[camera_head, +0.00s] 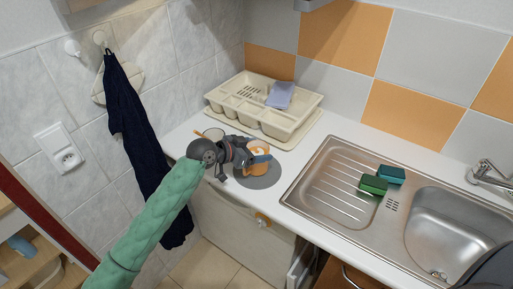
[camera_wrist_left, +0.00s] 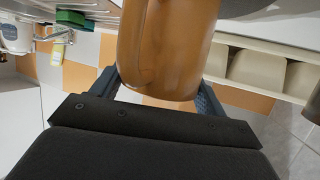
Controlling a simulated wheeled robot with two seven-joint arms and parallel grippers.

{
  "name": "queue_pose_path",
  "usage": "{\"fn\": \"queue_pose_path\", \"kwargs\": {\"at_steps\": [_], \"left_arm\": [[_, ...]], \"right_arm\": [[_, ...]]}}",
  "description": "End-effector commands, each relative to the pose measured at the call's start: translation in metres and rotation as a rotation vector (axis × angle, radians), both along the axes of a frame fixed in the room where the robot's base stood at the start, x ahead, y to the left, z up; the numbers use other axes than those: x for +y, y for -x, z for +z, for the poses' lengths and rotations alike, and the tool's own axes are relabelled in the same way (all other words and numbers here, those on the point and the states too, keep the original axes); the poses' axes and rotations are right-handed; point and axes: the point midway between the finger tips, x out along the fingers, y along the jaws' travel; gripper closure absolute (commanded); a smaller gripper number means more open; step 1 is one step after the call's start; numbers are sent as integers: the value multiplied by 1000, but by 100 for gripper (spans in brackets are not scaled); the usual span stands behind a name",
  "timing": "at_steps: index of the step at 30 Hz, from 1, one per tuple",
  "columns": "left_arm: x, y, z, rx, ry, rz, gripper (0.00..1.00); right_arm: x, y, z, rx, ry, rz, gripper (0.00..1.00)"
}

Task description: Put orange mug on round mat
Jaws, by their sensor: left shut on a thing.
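The orange mug (camera_head: 259,159) is between the fingers of my left gripper (camera_head: 246,155), which is shut on it; fingers partly cover it in the head view. In the left wrist view the mug (camera_wrist_left: 168,50) fills the upper middle, with a gripper finger on each side. The grey round mat (camera_head: 259,181) lies on the white counter, left of the sink. In the head view the mug overlaps the mat's back part; I cannot tell whether it touches the mat. My right gripper is not in view.
A cream dish tray (camera_head: 293,127) with a lilac cloth (camera_head: 281,95) stands behind. A pale cup (camera_head: 214,135) is partly hidden behind my left gripper. The sink's ridged drainboard (camera_head: 325,185) and green sponges (camera_head: 374,185) are to the right. A dark towel (camera_head: 140,130) hangs at left.

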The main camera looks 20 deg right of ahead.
Motion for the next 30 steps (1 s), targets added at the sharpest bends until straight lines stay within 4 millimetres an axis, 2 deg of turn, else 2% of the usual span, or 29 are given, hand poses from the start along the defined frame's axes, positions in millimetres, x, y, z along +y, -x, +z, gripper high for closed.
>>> {"fn": "queue_pose_path", "kwargs": {"at_steps": [6, 16, 17, 19, 30], "left_arm": [[0, 0, -4, -1, 1, 0, 67], [0, 0, -6, -1, 1, 0, 67], [0, 0, -7, 0, 0, 0, 20], [0, 0, -7, 0, 0, 0, 7], [0, 0, -5, 0, 0, 0, 4]], "right_arm": [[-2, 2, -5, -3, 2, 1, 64], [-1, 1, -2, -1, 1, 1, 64], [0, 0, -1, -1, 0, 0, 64], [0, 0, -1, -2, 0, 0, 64], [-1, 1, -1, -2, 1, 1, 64]]}}
